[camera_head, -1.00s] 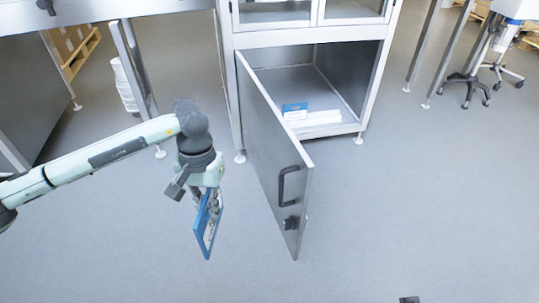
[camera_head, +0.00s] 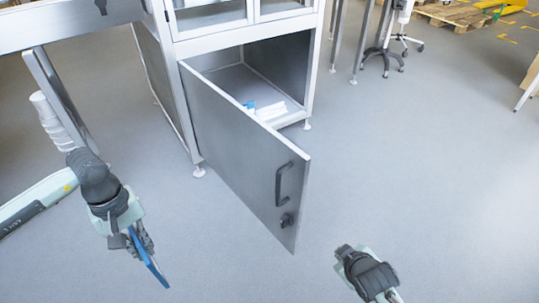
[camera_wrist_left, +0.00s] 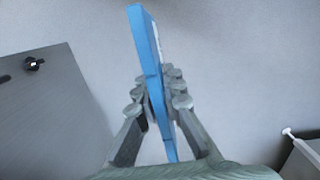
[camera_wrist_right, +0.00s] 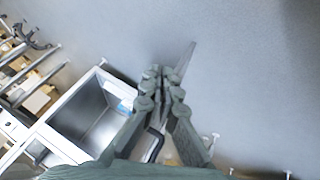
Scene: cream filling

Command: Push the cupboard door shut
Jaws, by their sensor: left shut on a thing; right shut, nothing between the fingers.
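The grey metal cupboard door (camera_head: 240,140) stands open and swung outward, with a black handle (camera_head: 284,184) and a lock below it. The cupboard (camera_head: 285,60) behind it shows its open interior. My left gripper (camera_head: 146,250) is to the left of the door, apart from it, shut on a flat blue object (camera_wrist_left: 148,55). My right gripper (camera_head: 345,256) is to the right of the door's free edge, apart from it, shut and empty. In the right wrist view its fingers (camera_wrist_right: 162,75) hide part of the door.
A blue-and-white box (camera_head: 250,105) and white items (camera_head: 270,111) lie inside the cupboard near its opening. The floor in front is clear.

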